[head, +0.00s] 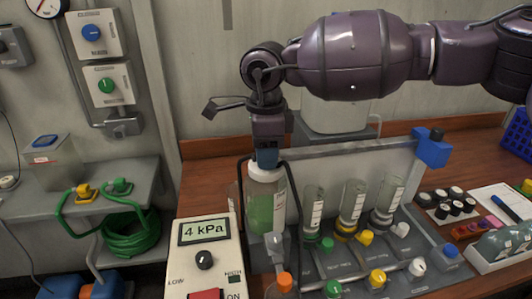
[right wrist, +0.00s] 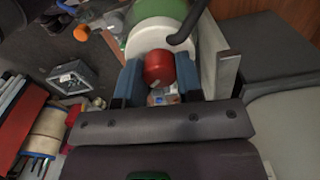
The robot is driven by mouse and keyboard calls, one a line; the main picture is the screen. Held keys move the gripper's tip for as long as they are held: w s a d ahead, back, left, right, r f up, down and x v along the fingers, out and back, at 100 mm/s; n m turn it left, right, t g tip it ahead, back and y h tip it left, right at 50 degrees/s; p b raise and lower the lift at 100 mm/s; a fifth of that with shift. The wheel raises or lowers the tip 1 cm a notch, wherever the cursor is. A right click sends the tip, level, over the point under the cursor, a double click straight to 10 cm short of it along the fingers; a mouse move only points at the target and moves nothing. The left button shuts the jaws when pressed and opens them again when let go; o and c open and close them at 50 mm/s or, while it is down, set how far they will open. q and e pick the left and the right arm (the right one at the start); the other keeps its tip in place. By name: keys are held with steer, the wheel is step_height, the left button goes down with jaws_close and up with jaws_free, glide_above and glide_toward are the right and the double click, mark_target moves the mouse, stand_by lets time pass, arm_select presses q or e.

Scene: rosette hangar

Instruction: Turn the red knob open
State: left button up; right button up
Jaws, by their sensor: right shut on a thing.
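The red knob (right wrist: 157,68) is round and sits on the white cap (right wrist: 134,45) of a bottle in the right wrist view. My right gripper (right wrist: 159,80) has its two blue fingers on either side of the knob, shut on it. In the head view, my right gripper (head: 267,158) points down onto the white cap (head: 264,174) of the clear bottle (head: 262,210) with green contents. The fingers hide the knob there. My left gripper is not in view.
A control box (head: 205,257) reading "4 kPa" stands in front, left of the bottle. Right of the bottle is a rack of upturned vials (head: 352,203) with coloured valves. A grey bar with a blue clamp (head: 431,148) runs behind. A green hose (head: 130,238) hangs at left.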

steer(key=n+b, duration=0.1)
steer(key=n, duration=0.2)
steer(key=shift+f+n, duration=0.1)
steer(key=shift+n, duration=0.3)
steer(key=n+b, duration=0.2)
steer(key=n, duration=0.2)
steer(key=shift+n, duration=0.6)
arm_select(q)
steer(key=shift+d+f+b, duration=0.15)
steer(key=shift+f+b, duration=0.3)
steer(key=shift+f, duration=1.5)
arm_select(e)
steer(key=shift+n, duration=0.6)
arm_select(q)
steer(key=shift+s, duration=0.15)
arm_select(e)
steer(key=shift+r, duration=0.2)
steer(key=o, duration=0.9)
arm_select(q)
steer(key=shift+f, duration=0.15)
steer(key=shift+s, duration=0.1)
arm_select(e)
step_height(320, 180, up, 11)
steer(key=shift+f, duration=0.1)
